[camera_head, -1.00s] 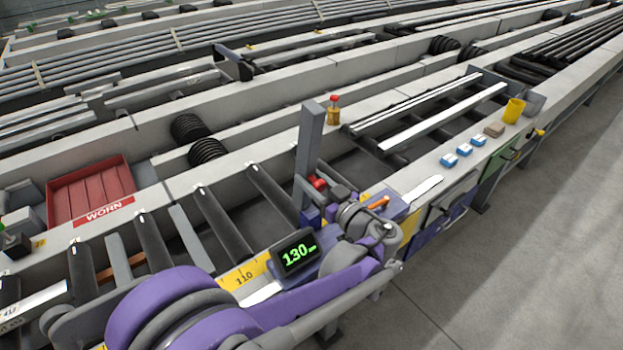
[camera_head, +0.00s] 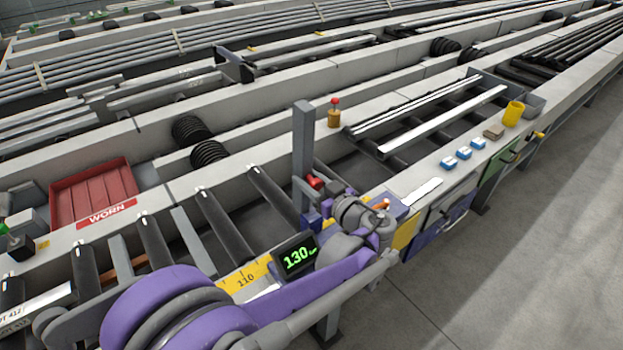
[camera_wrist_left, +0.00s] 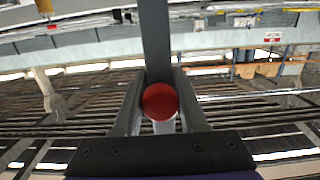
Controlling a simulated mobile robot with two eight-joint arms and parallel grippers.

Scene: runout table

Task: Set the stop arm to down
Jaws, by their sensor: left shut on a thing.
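The stop arm (camera_head: 303,138) is a grey bar standing up over the rollers in the head view, close to upright. A red knob (camera_head: 315,182) sits low on its side. My left gripper (camera_head: 318,186) reaches in from the lower left and is shut at the red knob. In the left wrist view the red knob (camera_wrist_left: 160,101) sits between the two fingers, with the grey bar (camera_wrist_left: 155,40) rising behind it. The foot of the bar is partly hidden by my gripper. My right gripper is not in view.
A display (camera_head: 297,256) reading 130 and a yellow scale (camera_head: 244,278) lie beside my left arm. A red tray (camera_head: 93,193) marked WORN is at left. A bronze piece with a red top (camera_head: 334,117), blue blocks (camera_head: 463,152) and a yellow cup (camera_head: 513,113) stand beyond.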

